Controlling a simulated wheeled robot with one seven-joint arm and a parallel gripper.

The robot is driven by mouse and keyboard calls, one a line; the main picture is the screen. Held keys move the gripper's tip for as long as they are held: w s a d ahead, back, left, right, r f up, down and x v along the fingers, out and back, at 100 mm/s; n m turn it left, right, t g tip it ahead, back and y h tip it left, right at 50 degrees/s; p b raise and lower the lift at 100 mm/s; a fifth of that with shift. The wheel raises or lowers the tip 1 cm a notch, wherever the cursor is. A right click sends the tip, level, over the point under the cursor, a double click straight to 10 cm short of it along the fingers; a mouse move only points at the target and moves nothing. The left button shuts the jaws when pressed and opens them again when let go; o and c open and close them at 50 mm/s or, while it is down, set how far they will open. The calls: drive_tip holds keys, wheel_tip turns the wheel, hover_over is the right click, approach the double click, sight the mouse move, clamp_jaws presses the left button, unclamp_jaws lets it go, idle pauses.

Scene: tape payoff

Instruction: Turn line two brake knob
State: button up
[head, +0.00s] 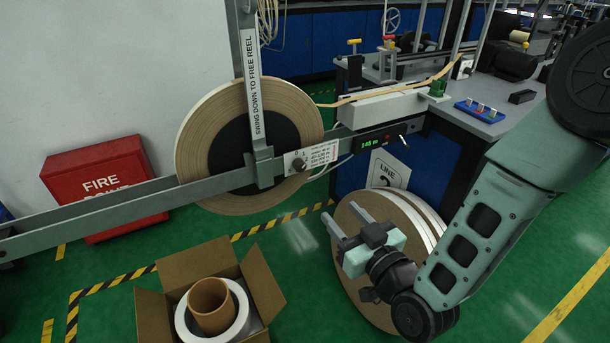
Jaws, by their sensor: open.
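A small dark brake knob (299,164) sits on a white printed plate (312,157) on the grey horizontal beam, just right of the reel's hub. A "LINE 2" sign (388,171) hangs on the blue bench front to its right. My gripper (340,212) is open and empty, to the lower right of the knob and apart from it. Its two fingers point up and left. The large tape reel (197,130) hangs behind the swing arm marked "SWING DOWN TO FREE REEL" (255,90).
A small lever (403,141) and a green "148 m" display (370,143) are on the beam right of the plate. Large reels (350,275) stand on the floor behind my gripper. An open carton (205,255) and a red fire box (97,180) stand at left.

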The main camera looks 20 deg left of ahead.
sight(302, 169)
drive_tip(key=x, duration=1.6)
drive_tip(key=shift+w, duration=0.1)
drive_tip(key=c, duration=1)
